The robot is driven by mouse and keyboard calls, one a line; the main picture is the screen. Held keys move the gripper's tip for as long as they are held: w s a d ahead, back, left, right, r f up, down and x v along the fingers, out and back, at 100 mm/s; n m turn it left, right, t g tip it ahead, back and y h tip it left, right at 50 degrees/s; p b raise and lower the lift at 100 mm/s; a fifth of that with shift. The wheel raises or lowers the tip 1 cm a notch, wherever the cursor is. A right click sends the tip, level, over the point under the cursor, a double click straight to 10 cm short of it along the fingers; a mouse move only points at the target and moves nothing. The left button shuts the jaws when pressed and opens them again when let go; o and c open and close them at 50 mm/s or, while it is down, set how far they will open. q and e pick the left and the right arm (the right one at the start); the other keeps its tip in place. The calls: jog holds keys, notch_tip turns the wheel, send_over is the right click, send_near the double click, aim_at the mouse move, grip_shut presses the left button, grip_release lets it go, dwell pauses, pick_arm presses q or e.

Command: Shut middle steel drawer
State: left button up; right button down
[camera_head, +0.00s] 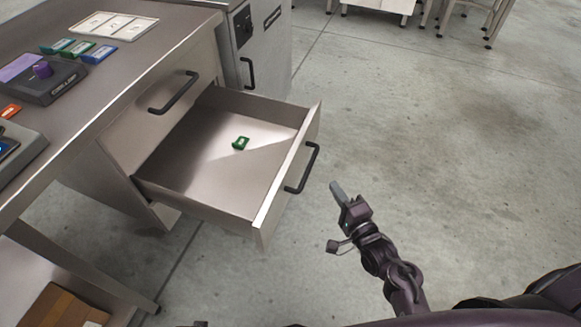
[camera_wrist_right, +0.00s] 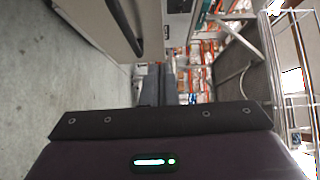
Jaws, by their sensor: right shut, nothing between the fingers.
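The steel drawer (camera_head: 215,160) is pulled out from the workbench in the head view, with a closed drawer above it. Its front panel carries a black bar handle (camera_head: 303,168). A small green item (camera_head: 240,143) lies inside the drawer. My right gripper (camera_head: 338,191) is shut and empty, just right of the drawer front and apart from it. In the right wrist view a dark bar handle (camera_wrist_right: 126,28) on a pale panel shows at the upper left, and the shut fingers (camera_wrist_right: 160,85) show at the middle. My left gripper is not in view.
A steel cabinet (camera_head: 262,45) stands behind the drawer. A cardboard box (camera_head: 62,306) sits low at left.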

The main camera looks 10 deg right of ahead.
jog(key=b, duration=0.1)
send_near(299, 147)
jog(key=w+d, duration=0.2)
jog(key=w, duration=0.1)
jog(key=shift+w+a, duration=0.75)
jog(key=shift+a, duration=0.35)
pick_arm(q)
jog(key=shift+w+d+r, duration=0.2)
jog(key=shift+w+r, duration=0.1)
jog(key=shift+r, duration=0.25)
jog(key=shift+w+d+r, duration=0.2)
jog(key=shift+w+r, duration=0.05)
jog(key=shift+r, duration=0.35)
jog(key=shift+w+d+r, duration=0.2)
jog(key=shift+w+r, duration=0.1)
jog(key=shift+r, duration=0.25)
pick_arm(e)
jog(key=shift+w+a, duration=0.4)
jog(key=shift+a, duration=0.2)
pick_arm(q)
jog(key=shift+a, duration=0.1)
